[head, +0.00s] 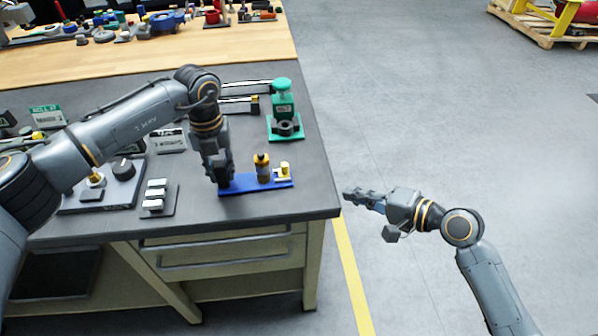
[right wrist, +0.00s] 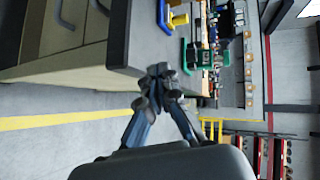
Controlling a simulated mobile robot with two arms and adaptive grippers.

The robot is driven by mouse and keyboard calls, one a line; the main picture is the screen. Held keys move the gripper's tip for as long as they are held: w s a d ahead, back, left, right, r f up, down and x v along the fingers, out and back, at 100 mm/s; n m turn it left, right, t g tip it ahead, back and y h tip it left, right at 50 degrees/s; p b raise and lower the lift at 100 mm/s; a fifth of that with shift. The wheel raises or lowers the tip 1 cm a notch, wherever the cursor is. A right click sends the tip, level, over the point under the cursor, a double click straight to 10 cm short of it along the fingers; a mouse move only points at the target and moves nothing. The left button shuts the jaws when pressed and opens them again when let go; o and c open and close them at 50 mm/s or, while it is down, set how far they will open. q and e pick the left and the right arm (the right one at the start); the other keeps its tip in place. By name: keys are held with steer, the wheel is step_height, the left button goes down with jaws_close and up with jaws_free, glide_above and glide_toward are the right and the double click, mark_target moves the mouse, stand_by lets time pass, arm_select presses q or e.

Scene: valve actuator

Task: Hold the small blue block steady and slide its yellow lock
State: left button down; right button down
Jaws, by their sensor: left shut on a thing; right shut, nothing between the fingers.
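The small blue block (head: 246,185) is a long flat bar lying on the dark bench top near its front right corner. Its yellow lock (head: 284,171) stands at the right end, and a dark and orange knobbed post (head: 262,168) rises beside it. My left gripper (head: 223,182) points down and is shut on the left end of the block. My right gripper (head: 352,194) is shut and empty, off the bench's right edge and apart from the block. In the right wrist view the right fingertips (right wrist: 157,75) are together, with the yellow lock (right wrist: 179,19) beyond the bench edge.
A green valve-like fixture (head: 284,115) stands behind the block. A grey plate with white switches (head: 158,197) and a panel with a black knob (head: 123,170) lie to the left. Open floor is right of the bench (head: 320,200).

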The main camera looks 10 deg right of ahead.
mark_target(290, 185)
arm_select(q)
steer(key=shift+s, duration=0.1)
arm_select(e)
steer(key=r, duration=0.1)
steer(key=s+a+r, duration=0.1)
steer(key=shift+a+r+y, duration=0.1)
steer(key=shift+r+y, duration=0.3)
steer(key=x, duration=0.9)
steer(key=r+x, duration=0.1)
steer(key=x, duration=0.4)
steer(key=shift+a, duration=0.1)
steer(key=shift+a, duration=1.1)
steer(key=shift+s, duration=0.1)
